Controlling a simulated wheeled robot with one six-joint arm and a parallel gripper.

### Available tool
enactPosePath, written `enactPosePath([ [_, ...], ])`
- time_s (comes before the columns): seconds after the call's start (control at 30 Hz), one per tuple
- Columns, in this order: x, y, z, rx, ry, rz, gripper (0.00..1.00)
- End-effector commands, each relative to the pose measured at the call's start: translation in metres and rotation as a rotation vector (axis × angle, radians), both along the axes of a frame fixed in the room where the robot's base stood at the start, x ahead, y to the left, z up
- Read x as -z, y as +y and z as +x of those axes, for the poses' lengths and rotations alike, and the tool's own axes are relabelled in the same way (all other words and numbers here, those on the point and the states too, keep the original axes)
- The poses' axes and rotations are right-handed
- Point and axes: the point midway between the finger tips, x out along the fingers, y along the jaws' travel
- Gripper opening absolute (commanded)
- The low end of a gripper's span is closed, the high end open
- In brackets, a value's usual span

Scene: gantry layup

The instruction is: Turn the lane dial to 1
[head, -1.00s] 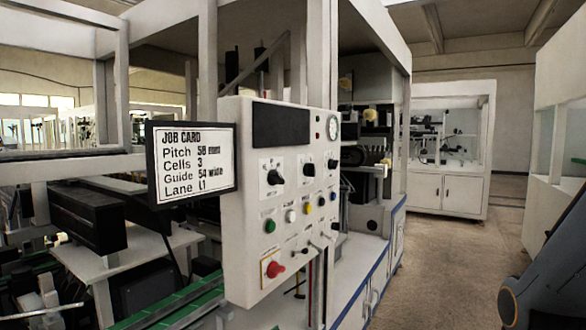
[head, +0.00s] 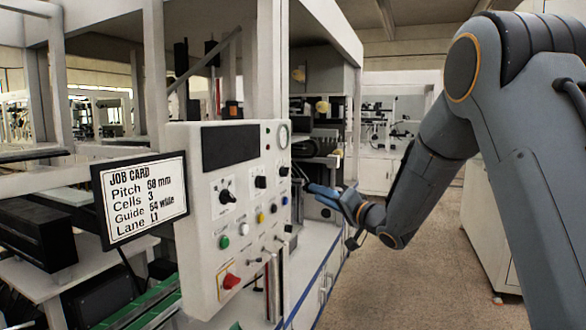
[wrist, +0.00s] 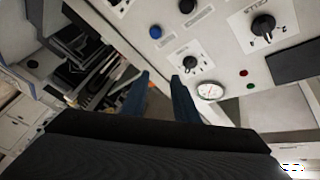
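The control panel (head: 205,270) carries several black dials, and their labels are too small to read, so I cannot tell which one is the lane dial. Two larger dials are a left one (head: 227,196) and a right one (head: 260,182). A smaller dial (head: 283,171) sits below the round gauge (head: 283,136); in the wrist view this small dial (wrist: 190,62) is just beyond the right finger. My gripper (head: 306,178) is right of the panel. In the wrist view my gripper (wrist: 161,78) has its fingers apart with nothing between them.
A job card (head: 145,198) reads Pitch 58 mm, Cells 3, Guide 54 wide, Lane L1. Coloured buttons and a red knob (head: 231,281) sit lower on the panel. Machine equipment (head: 322,145) stands behind my gripper. Open floor (head: 425,265) lies to the right.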

Motion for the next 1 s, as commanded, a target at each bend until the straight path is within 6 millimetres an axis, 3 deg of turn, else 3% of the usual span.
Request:
enactPosePath([
  [0.1,-0.021,0.016,-0.008,-0.119,-0.024,0.103,0.27],
  [0.3,-0.033,0.029,-0.011,-0.198,-0.030,0.165,0.27],
  [0.7,-0.046,0.072,0.023,-0.195,-0.029,0.165,0.27],
  [1.0,-0.049,0.084,0.033,-0.193,-0.030,0.164,0.27],
])
